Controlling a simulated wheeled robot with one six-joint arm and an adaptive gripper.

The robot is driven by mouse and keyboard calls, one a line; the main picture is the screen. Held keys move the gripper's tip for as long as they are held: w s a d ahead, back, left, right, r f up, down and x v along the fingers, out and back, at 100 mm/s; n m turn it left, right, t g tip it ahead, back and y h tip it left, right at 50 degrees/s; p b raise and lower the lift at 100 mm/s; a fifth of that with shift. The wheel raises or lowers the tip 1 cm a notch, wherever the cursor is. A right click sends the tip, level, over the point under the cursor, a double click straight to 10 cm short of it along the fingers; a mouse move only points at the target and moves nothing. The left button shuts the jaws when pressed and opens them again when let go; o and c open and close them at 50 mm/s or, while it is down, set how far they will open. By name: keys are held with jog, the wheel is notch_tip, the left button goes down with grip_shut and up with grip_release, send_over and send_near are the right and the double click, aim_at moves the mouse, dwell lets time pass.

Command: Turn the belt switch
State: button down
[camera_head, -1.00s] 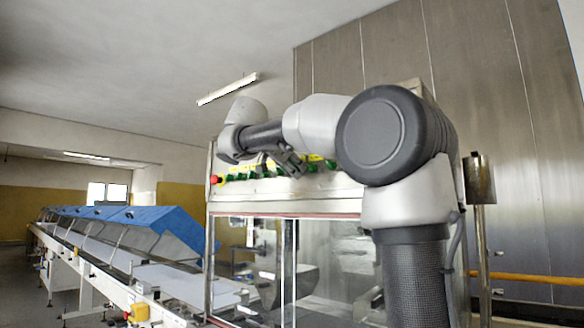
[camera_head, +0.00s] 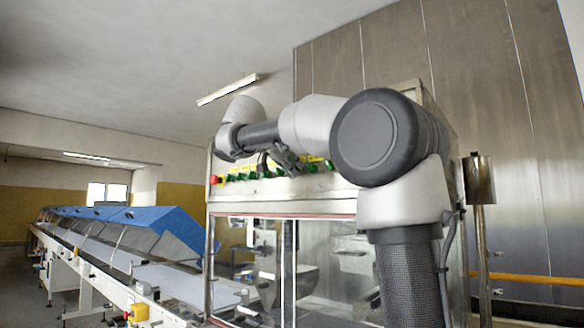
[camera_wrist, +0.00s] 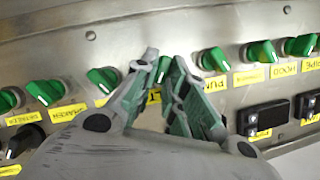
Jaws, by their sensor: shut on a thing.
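The belt switch (camera_wrist: 163,68) is a green knob on the steel control panel, seen in the wrist view between my fingertips. The yellow label below it is mostly hidden by my fingers; only its end, like "LT", shows. My gripper (camera_wrist: 161,62) is shut on this knob, one finger on each side of it. In the head view my gripper (camera_head: 287,162) is at the panel front, and the knob cannot be made out there.
Other green knobs stand close on both sides, such as the one (camera_wrist: 103,80) to the left and the hood knob (camera_wrist: 262,51) to the right. Black rocker switches (camera_wrist: 264,117) sit below. A red button (camera_head: 214,179) is at the panel's left end. A conveyor line (camera_head: 105,262) runs at left.

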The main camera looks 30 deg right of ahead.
jog(key=shift+w+f, duration=0.1)
jog(key=shift+f, duration=0.1)
jog(key=n+g, duration=0.1)
jog(key=n, duration=0.1)
jog(key=n+g+h, duration=0.1)
jog(key=n+g, duration=0.1)
jog(key=w+n+g, duration=0.1)
jog(key=n+g, duration=0.1)
jog(key=n, duration=0.1)
jog(key=shift+a+f+h, duration=0.2)
jog(key=shift+h, duration=0.1)
jog(key=shift+n, duration=0.3)
dwell(0.5)
jog(key=c, duration=1.5)
grip_release()
jog(key=shift+d, duration=0.1)
jog(key=shift+s+r, duration=0.1)
jog(key=shift+r, duration=0.05)
